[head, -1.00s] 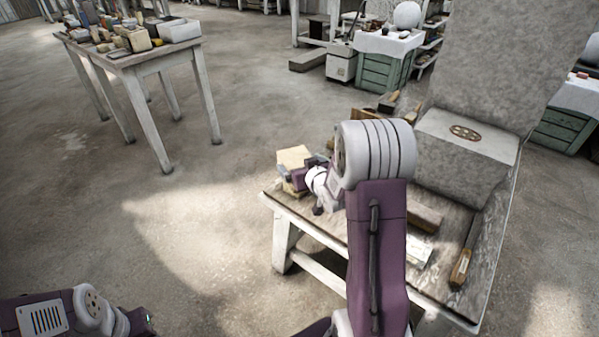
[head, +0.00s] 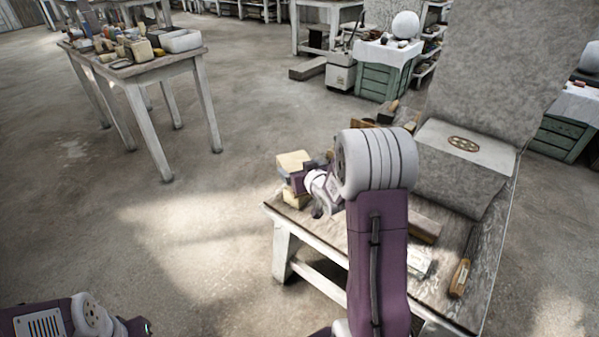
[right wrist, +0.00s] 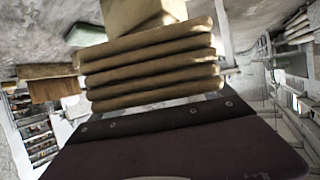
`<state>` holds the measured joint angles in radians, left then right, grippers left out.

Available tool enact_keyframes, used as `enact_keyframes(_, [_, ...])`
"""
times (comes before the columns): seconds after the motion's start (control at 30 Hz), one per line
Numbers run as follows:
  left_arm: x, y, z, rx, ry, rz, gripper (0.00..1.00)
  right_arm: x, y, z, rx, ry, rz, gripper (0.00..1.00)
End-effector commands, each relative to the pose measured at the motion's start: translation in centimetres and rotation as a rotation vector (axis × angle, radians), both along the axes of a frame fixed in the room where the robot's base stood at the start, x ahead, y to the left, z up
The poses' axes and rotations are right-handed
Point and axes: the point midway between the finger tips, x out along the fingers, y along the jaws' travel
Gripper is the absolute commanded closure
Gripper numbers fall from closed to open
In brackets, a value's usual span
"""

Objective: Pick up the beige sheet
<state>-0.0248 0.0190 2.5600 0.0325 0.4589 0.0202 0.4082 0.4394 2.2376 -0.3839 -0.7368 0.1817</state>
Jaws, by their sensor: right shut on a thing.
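The beige sheet (right wrist: 150,68) is a folded, layered tan bundle in the right wrist view, close against the dark edge of my right gripper (right wrist: 150,118). In the head view the beige sheet (head: 292,161) shows at the far left end of the workbench. My right gripper (head: 304,178) is shut on it there. The fingertips are mostly hidden by my wrist and the bundle. My left arm shows at the lower left of the head view, but its gripper is not in view.
A pale beige block (head: 296,198) sits on the workbench (head: 330,235) just below the sheet. A large grey stone block (head: 465,165) and a wooden-handled brush (head: 461,275) are to the right. Another table (head: 165,66) with clutter stands at the left. Open floor lies between.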

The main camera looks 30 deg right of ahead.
Motion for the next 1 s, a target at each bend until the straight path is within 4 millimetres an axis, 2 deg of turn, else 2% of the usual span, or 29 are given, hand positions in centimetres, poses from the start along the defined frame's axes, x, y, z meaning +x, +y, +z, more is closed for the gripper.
enact_keyframes(0.03, [0.0,0.0,1.2,0.0,0.0,0.0,0.66,0.1,0.0,1.8,-0.001,-0.006,0.0,0.71])
enact_keyframes(0.07, [0.0,0.0,1.5,0.0,0.0,0.0,0.66,0.1,0.0,2.4,-0.001,-0.006,-0.001,0.71])
enact_keyframes(0.4, [0.0,0.0,5.8,0.0,0.0,0.0,0.66,-2.8,-7.6,7.1,-0.001,-0.003,-0.006,0.71])
enact_keyframes(0.53, [0.0,0.0,6.8,0.0,0.0,0.0,0.66,-3.6,-9.7,8.2,0.0,-0.003,-0.004,0.71])
enact_keyframes(0.7, [0.0,0.0,7.3,0.0,0.0,0.0,0.66,-4.1,-10.8,8.7,0.0,-0.002,-0.001,0.71])
enact_keyframes(1.0, [0.0,0.0,7.2,0.0,0.0,0.0,0.66,-4.1,-10.9,8.6,0.0,-0.002,0.0,0.71])
